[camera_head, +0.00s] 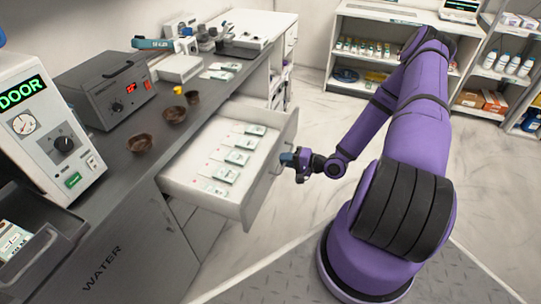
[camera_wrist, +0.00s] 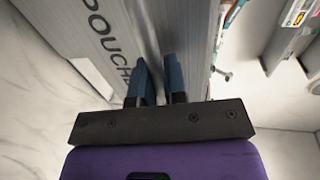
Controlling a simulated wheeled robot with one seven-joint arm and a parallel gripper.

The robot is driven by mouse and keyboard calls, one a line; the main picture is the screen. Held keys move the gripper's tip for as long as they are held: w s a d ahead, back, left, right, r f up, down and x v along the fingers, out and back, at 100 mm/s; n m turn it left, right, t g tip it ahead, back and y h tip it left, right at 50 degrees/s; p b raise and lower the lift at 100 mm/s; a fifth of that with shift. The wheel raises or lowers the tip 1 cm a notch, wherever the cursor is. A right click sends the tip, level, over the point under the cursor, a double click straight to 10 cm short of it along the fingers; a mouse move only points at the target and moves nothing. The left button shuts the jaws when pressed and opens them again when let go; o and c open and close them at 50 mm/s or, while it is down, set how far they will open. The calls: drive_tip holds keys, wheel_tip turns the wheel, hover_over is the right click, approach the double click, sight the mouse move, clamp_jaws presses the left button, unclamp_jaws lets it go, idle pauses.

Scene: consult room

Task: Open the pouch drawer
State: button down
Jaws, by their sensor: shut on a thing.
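The pouch drawer (camera_head: 222,192) is pulled out from under the dark counter, and several pouches (camera_head: 236,158) lie flat in rows inside it. Its front panel (camera_wrist: 105,35) carries the word POUCHES, partly cut off, in the wrist view. My gripper (camera_head: 290,160) is at the drawer's front, at the bar handle (camera_head: 276,163). In the wrist view my gripper's two blue fingers (camera_wrist: 160,82) are close together on the handle (camera_wrist: 150,40) and partly hide it.
A cabinet marked WATER (camera_head: 125,260) stands at the left. Shelves (camera_head: 390,50) line the back; the floor (camera_head: 310,110) between is clear.

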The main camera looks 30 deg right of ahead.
drive_tip(key=shift+f+v, duration=0.15)
drive_tip(key=shift+v, duration=0.55)
drive_tip(key=shift+f+v, duration=0.15)
drive_tip(key=shift+v, duration=0.55)
drive_tip(key=c, duration=1.2)
unclamp_jaws()
drive_tip(key=v, duration=1.1)
drive_tip(key=shift+w, duration=0.1)
